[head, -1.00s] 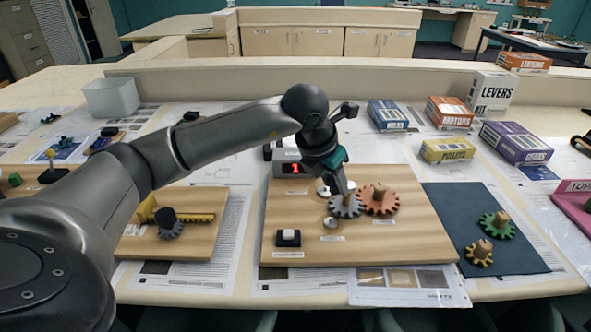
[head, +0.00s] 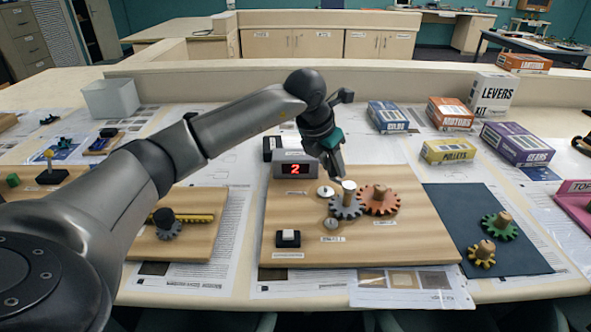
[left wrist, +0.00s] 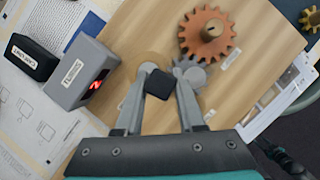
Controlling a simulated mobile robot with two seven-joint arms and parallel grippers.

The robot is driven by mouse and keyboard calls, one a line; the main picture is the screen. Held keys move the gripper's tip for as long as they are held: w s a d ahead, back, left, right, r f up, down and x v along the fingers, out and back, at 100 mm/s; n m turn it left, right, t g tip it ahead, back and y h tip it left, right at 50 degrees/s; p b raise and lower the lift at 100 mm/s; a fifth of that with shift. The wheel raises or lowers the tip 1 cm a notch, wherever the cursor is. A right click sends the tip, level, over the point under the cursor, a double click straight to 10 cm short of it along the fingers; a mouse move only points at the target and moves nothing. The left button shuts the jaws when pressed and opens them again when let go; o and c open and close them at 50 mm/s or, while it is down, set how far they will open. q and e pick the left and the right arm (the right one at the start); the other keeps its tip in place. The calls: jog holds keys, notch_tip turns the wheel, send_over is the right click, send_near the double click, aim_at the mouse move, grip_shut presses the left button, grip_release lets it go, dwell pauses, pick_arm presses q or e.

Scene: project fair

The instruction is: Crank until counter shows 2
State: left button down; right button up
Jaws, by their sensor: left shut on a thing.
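The counter box (head: 295,169) at the back of the wooden board shows a red 2; it also shows in the left wrist view (left wrist: 80,72). My left gripper (head: 338,173) is low over the board, in front of the counter's right end. In the left wrist view its fingers (left wrist: 161,82) are shut on a small dark crank knob (left wrist: 158,85). The knob is hidden in the head view. A grey gear (head: 345,210) with a pale peg sits beside a meshed orange gear (head: 380,207).
A black push button (head: 288,238) is at the board's front left. A dark mat (head: 455,212) on the right holds green and yellow gears. Labelled boxes, such as the purple one (head: 517,145), stand behind. Another board (head: 190,245) with a rack lies left.

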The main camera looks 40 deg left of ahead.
dwell(0.7)
pick_arm(q)
jog(key=shift+c, duration=2)
grip_release()
jog(key=shift+p+v, duration=0.6)
jog(key=shift+v, duration=0.25)
jog(key=p+v, duration=0.3)
jog(key=v, duration=0.3)
jog(key=shift+p, duration=0.3)
jog(key=shift+s+r, duration=0.1)
